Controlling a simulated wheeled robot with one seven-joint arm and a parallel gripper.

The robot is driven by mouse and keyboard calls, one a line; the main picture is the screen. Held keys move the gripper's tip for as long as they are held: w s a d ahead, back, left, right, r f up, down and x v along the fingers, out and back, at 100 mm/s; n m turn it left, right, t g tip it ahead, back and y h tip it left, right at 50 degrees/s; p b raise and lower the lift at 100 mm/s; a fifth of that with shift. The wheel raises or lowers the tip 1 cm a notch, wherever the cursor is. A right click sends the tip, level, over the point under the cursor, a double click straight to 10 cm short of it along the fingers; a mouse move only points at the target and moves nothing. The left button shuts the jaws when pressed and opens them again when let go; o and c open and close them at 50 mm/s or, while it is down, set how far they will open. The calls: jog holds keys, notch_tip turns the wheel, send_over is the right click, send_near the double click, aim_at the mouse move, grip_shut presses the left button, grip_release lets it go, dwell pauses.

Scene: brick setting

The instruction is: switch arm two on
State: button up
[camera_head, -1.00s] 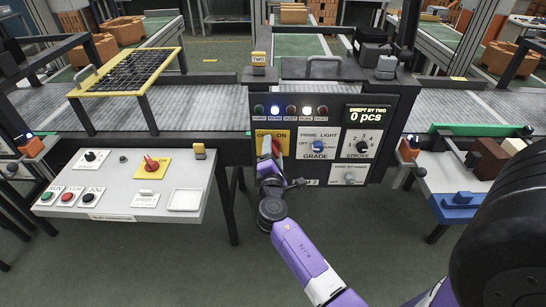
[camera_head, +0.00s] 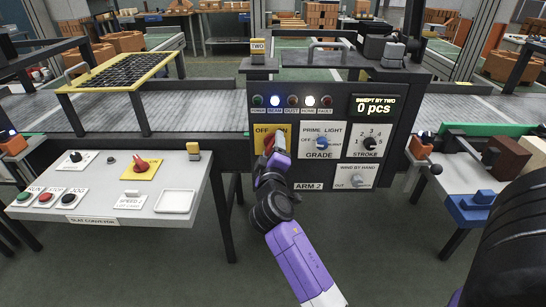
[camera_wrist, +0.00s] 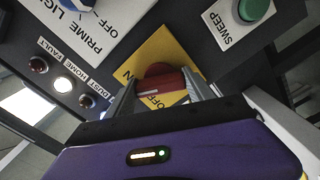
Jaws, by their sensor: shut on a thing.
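The ARM 2 control panel (camera_head: 340,112) stands ahead, with a yellow OFF/ON plate (camera_head: 261,129) at its lower left. My gripper (camera_head: 275,146) is in front of this plate and hides most of it. In the wrist view, the red switch knob (camera_wrist: 159,75) lies between the two fingers of my gripper (camera_wrist: 160,93), which is shut on it. A bit of the red knob (camera_head: 268,144) shows left of the gripper in the head view. The knob's exact setting cannot be told. The panel display (camera_head: 375,106) reads 0 pcs.
The panel has a blue GRADE knob (camera_head: 322,143), a black STROKE knob (camera_head: 369,143) and a row of lamps; the blue BEAM and white HOME lamps are lit. The wrist view shows a green SWEEP button (camera_wrist: 253,9). A slat conveyor desk (camera_head: 100,204) stands at left.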

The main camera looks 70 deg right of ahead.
jog(key=shift+f+m+b, duration=0.2)
jog(key=shift+m+b, duration=1.2)
jog(key=shift+m, duration=0.2)
jog(key=o, duration=1.4)
jog(key=shift+r, duration=0.15)
jog(key=b+v, duration=0.1)
jog(key=v, duration=0.6)
jog(key=shift+s+a, duration=0.15)
jog(key=shift+a, duration=0.25)
